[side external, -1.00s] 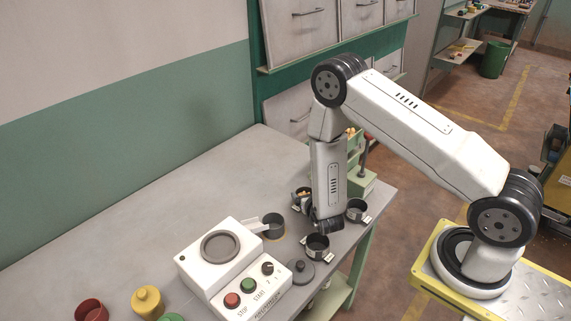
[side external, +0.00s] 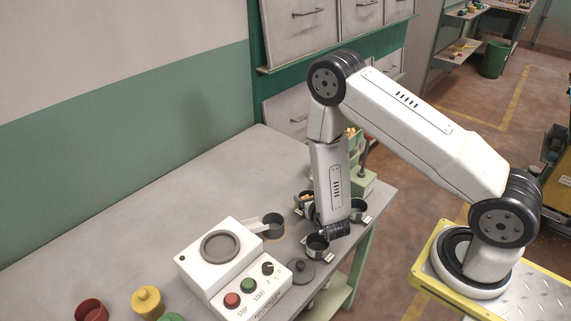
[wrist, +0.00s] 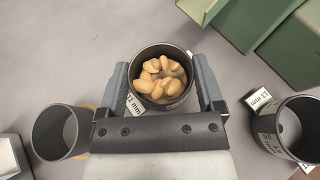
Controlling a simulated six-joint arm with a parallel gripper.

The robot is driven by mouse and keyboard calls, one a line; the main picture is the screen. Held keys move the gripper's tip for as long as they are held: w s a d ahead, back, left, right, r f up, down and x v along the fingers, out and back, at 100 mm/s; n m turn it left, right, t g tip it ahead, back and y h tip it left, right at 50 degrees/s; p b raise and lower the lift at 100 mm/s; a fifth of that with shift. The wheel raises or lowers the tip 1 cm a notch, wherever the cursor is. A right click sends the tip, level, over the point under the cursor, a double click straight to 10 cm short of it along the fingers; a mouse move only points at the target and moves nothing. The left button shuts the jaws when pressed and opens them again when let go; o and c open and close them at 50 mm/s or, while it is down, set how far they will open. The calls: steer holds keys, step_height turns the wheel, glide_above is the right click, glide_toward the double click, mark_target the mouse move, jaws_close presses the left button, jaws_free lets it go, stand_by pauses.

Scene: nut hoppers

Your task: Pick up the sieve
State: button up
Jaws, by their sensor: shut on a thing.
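My gripper (wrist: 162,95) is shut on a dark round cup (wrist: 164,50) filled with pale tan, rounded pieces, its fingers on either side of the cup's wall. In the side view this cup (side external: 303,203) shows partly behind my wrist; whether it touches the table cannot be told. A grey cup with a flat handle and a yellowish lower edge (side external: 273,229), possibly the sieve, stands to the left, beside the white machine. A similar empty cup with a yellowish edge (wrist: 62,132) is left of my gripper in the wrist view.
A labelled dark cup (wrist: 292,128) stands close on the right; another cup (side external: 318,246) stands in front of my wrist. The white machine with buttons (side external: 222,254) and a grey lid (side external: 300,273) are nearby. Green fixtures (wrist: 250,18) stand behind.

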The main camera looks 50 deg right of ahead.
steer(key=shift+s+a, duration=0.5)
steer(key=shift+s, duration=0.15)
step_height(320, 180, up, 14)
steer(key=shift+d, duration=0.15)
steer(key=shift+w+f, duration=0.1)
steer(key=shift+w, duration=0.1)
stand_by(0.6)
steer(key=w+a+r+n+t+y, duration=0.1)
steer(key=w+a+r+n+y, duration=0.1)
steer(key=a, duration=1.2)
steer(key=w+a+r+n+t+y, duration=0.1)
steer(key=a+n+y, duration=0.2)
steer(key=a, duration=1.1)
steer(key=shift+a+f, duration=0.1)
steer(key=shift+f, duration=1.95)
steer(key=shift+f, duration=0.1)
steer(key=shift+f, duration=1.7)
